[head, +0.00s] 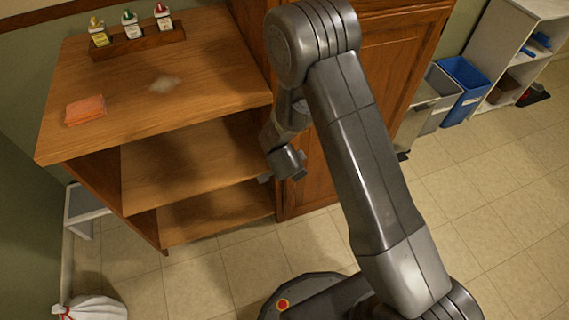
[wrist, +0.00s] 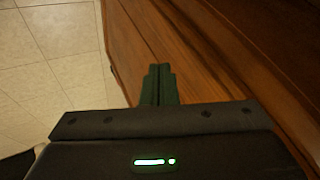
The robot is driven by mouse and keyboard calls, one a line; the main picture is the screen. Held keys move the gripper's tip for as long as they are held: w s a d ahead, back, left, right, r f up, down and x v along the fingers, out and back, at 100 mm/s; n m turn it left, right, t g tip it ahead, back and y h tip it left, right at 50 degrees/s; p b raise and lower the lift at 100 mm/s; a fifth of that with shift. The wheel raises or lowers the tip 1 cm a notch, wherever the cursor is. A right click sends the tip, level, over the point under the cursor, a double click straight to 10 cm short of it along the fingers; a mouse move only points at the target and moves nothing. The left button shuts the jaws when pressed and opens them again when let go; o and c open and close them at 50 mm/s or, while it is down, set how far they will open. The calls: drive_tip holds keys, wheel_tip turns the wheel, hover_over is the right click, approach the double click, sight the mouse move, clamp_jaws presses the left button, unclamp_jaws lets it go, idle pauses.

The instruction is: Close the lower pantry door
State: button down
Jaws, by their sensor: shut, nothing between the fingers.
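The lower pantry door (head: 397,65) is brown wood with a raised panel, on the tall cabinet right of the open shelves in the head view. My arm crosses in front and hides much of it. I cannot tell how far it stands open. My gripper (head: 267,179) is low at the cabinet's left side, near the shelf ends. In the wrist view my gripper (wrist: 159,70) has its dark fingers together, with nothing between them. Brown wood (wrist: 200,60) with a long seam lies just beyond the fingertips; I cannot tell whether they touch it.
The wooden shelf unit (head: 215,85) holds a pink sponge (head: 86,109) and a rack of bottles (head: 135,41). Blue bin (head: 463,82) and grey bin (head: 437,98) stand right of the cabinet. A white bag (head: 92,308) lies at lower left. Tiled floor (head: 480,210) is clear at right.

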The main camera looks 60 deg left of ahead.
drive_tip(key=p+v, duration=0.1)
drive_tip(key=v, duration=0.8)
drive_tip(key=shift+s+r, duration=0.3)
drive_tip(key=shift+s, duration=0.05)
drive_tip(key=shift+f, duration=0.15)
